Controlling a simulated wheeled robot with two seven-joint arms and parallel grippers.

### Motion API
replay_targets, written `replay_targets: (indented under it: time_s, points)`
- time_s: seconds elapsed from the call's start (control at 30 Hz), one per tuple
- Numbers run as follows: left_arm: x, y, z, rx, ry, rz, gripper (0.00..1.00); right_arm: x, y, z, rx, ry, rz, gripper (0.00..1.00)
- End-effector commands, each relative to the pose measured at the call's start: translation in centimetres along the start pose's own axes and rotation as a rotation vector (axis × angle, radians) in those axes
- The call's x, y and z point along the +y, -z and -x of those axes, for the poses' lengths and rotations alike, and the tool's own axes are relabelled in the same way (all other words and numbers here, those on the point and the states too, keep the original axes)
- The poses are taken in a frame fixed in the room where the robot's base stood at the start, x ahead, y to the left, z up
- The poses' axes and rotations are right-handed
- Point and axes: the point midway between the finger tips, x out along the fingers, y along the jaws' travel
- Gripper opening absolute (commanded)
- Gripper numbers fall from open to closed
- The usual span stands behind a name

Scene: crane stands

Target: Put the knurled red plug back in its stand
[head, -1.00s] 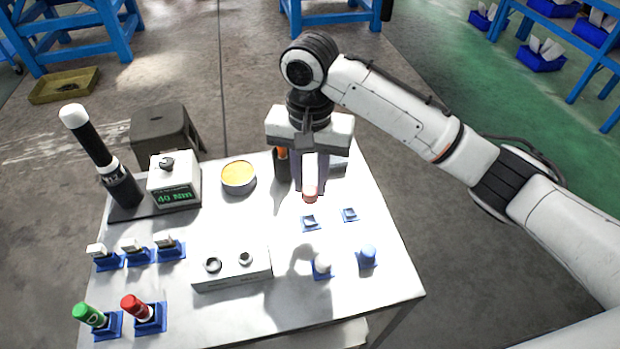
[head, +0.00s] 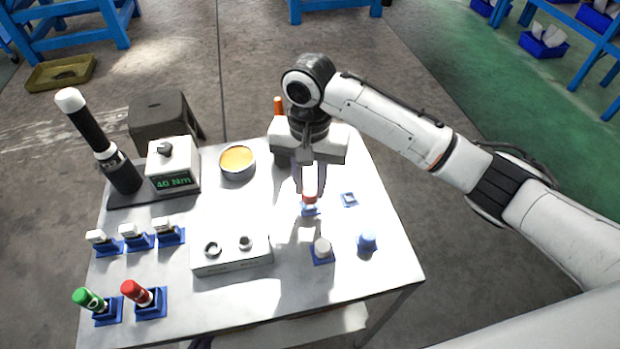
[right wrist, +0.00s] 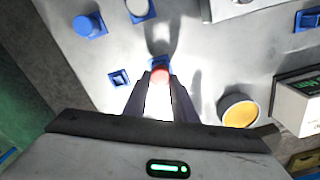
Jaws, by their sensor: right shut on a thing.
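The red plug (head: 309,197) is between the fingers of my right gripper (head: 310,186), which is shut on it. Its red end points down at a small blue stand (head: 311,211) and overlaps it in the head view. In the right wrist view the red plug (right wrist: 159,75) shows between the fingertips, with the blue stand (right wrist: 159,62) just beyond it. I cannot tell whether the plug touches the stand or is inside it. The fingers hide most of the plug, and its knurling is not clear. My left gripper is not in view.
An empty blue stand (head: 349,199) is close on the right. A white plug (head: 322,246) and a blue plug (head: 367,241) stand nearer. A grey-white block (head: 232,258), an orange-filled bowl (head: 237,161) and a torque tester (head: 174,168) are left. The table's right strip is clear.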

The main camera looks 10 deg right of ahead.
Motion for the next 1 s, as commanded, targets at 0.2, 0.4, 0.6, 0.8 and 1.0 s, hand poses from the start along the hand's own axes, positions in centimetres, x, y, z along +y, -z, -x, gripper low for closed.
replay_targets:
  time_s: [0.2, 0.4, 0.6, 0.8, 1.0]
  points:
    - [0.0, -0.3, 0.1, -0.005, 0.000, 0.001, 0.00, 0.0, 0.0, 0.0, 0.000, 0.000, 0.000, 0.00]
    - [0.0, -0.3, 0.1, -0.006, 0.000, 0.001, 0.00, 0.0, 0.0, -0.2, 0.000, 0.000, 0.000, 0.00]
    - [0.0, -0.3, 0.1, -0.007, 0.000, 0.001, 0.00, 0.0, 0.0, -0.9, 0.000, -0.001, 0.000, 0.00]
    - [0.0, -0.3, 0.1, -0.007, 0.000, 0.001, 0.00, 0.0, -0.1, -1.7, -0.001, 0.000, 0.000, 0.00]
    - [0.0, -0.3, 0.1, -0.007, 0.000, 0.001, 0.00, 0.0, 0.0, -1.8, 0.000, 0.000, 0.000, 0.46]
